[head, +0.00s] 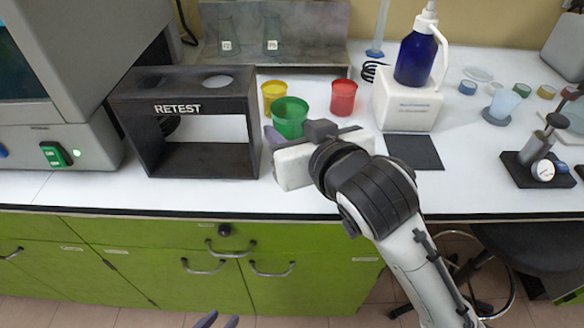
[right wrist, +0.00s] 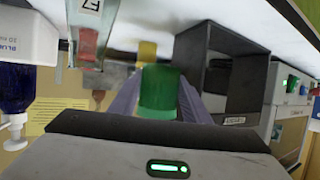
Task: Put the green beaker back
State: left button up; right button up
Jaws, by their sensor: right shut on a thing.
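The green beaker (head: 289,118) is upright near the counter's front middle, between and in front of a yellow beaker (head: 273,94) and a red beaker (head: 343,97). My right gripper (head: 282,134) is shut on it; in the right wrist view the green beaker (right wrist: 159,92) sits between both fingers (right wrist: 158,84). I cannot tell whether its base touches the counter. The yellow beaker (right wrist: 148,52) shows behind it in the right wrist view. My left gripper (head: 218,321) shows only its fingertips at the bottom edge, apart and empty, in front of the green cabinets.
A black RETEST stand (head: 205,108) with a round top hole is close left of the beaker. A white block (head: 405,103) with a blue bottle (head: 415,60) stands right, beside a dark mat (head: 413,151). A metal rack (head: 275,54) is behind.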

jog(key=shift+f+b, duration=0.65)
jog(key=shift+f, duration=3.35)
jog(key=o, duration=0.8)
jog(key=shift+f, duration=0.15)
jog(key=shift+c, duration=0.2)
jog(key=o, duration=0.4)
